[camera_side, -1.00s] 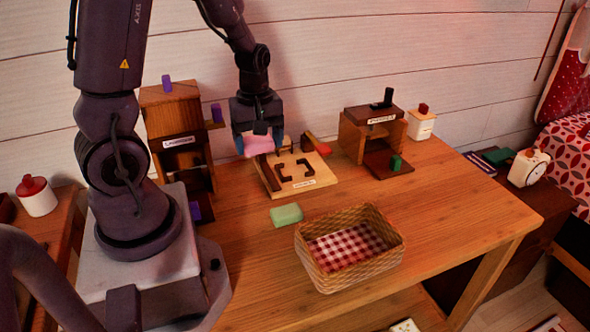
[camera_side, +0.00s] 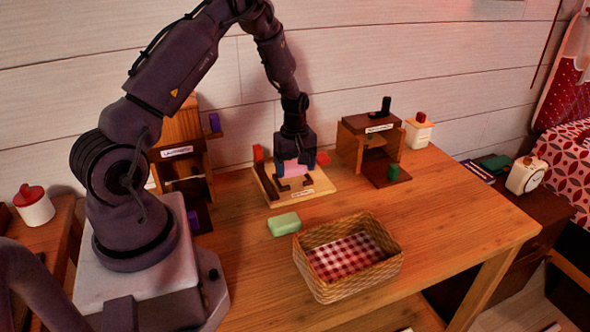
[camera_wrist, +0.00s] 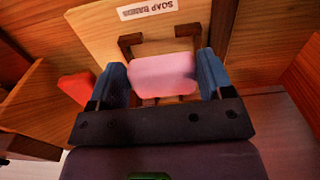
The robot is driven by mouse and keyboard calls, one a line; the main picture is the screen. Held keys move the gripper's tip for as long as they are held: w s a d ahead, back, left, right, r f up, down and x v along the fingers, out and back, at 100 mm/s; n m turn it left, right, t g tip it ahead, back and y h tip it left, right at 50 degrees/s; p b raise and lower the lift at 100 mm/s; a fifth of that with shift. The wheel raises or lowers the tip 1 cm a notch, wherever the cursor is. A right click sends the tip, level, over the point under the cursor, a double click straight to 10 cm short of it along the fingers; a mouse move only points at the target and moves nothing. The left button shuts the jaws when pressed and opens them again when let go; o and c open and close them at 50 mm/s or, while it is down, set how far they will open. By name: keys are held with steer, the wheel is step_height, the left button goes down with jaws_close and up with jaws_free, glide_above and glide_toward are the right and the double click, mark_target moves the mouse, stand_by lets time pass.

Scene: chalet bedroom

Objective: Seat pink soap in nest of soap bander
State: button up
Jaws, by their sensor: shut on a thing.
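The pink soap (camera_wrist: 163,76) is between the two blue fingers of my gripper (camera_wrist: 165,82), which is shut on it. In the side view the pink soap (camera_side: 291,169) shows just below my gripper (camera_side: 294,163), over the soap bander (camera_side: 318,185). The bander is a pale wooden board with dark brackets and a label; its board also shows in the wrist view (camera_wrist: 90,22). The dark brackets of the nest (camera_wrist: 131,44) lie beside and beyond the soap. I cannot tell whether the soap touches the board.
A green soap (camera_side: 284,224) lies on the table in front of the bander. A wicker basket (camera_side: 350,282) with a checked lining stands nearer the front. Wooden stands flank the bander, one at left (camera_side: 166,165) and one at right (camera_side: 352,150).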

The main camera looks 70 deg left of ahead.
steer(key=shift+f, duration=0.65)
steer(key=shift+f, duration=0.55)
steer(key=o, duration=0.7)
steer(key=shift+o, duration=0.2)
steer(key=shift+r, duration=0.1)
